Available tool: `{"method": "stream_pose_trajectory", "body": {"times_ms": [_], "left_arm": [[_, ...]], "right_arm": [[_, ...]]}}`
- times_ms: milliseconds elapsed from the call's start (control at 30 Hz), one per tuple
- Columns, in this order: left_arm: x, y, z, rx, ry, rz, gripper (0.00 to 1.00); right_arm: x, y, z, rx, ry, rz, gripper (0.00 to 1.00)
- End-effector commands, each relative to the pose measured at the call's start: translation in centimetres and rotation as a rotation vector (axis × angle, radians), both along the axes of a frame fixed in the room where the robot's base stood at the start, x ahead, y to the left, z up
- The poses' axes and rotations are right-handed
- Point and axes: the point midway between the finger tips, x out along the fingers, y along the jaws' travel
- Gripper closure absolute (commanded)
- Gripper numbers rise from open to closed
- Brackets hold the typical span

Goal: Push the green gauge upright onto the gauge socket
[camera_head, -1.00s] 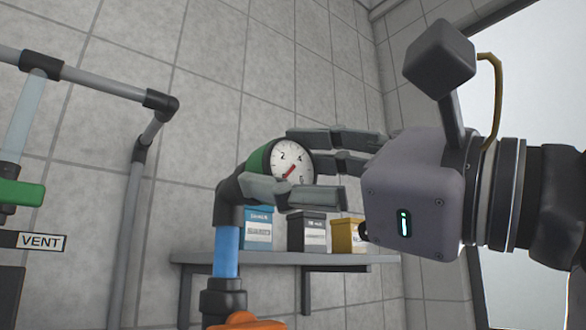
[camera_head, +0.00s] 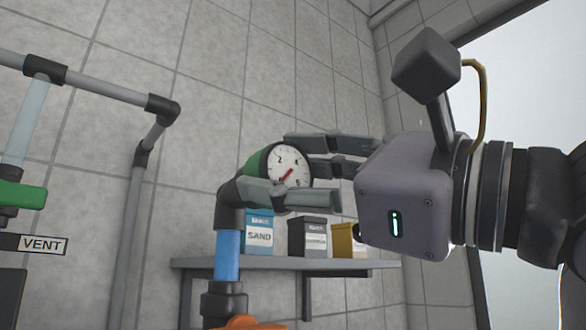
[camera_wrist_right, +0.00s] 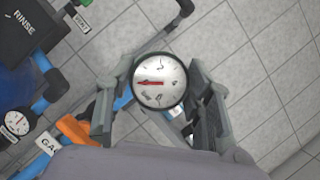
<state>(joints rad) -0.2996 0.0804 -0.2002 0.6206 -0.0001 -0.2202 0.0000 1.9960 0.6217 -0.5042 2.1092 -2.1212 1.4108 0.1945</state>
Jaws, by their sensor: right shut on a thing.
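The green gauge (camera_head: 289,166) has a white dial with a red needle and a green body. My right gripper (camera_head: 280,168) is shut on it, with fingers above and below the dial. In the right wrist view the dial (camera_wrist_right: 160,81) faces the camera between the two fingers (camera_wrist_right: 158,95). In the head view the gauge sits beside a black elbow (camera_head: 230,203) above a blue pipe (camera_head: 227,255). I cannot tell whether they touch or whether this pipe end is the gauge socket. The gauge's lower end is hidden. My left gripper is not in view.
Grey pipes (camera_head: 100,87) and a VENT label (camera_head: 42,244) are at left. A shelf (camera_head: 285,263) with a SAND box (camera_head: 259,232) and other boxes stands behind. The right wrist view shows an orange part (camera_wrist_right: 78,132), another gauge (camera_wrist_right: 16,122) and a RINSE panel (camera_wrist_right: 30,30).

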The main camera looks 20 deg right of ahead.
Motion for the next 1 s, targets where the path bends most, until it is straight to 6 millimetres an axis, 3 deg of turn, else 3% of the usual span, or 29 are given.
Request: {"method": "stream_pose_trajectory", "body": {"times_ms": [300, 333, 633, 1000], "left_arm": [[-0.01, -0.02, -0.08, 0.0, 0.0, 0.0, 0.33], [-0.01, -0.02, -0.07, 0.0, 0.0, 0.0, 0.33], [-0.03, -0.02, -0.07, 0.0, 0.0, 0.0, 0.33], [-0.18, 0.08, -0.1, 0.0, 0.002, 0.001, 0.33]], "right_arm": [[0.62, 0.22, 0.0, 0.0, -0.001, -0.001, 0.77], [0.59, 0.21, 0.01, 0.0, -0.001, -0.001, 0.51], [0.59, 0.2, 0.0, 0.0, 0.0, -0.002, 0.31], [0.37, 0.02, -0.09, 0.0, 0.0, -0.001, 0.3]]}}
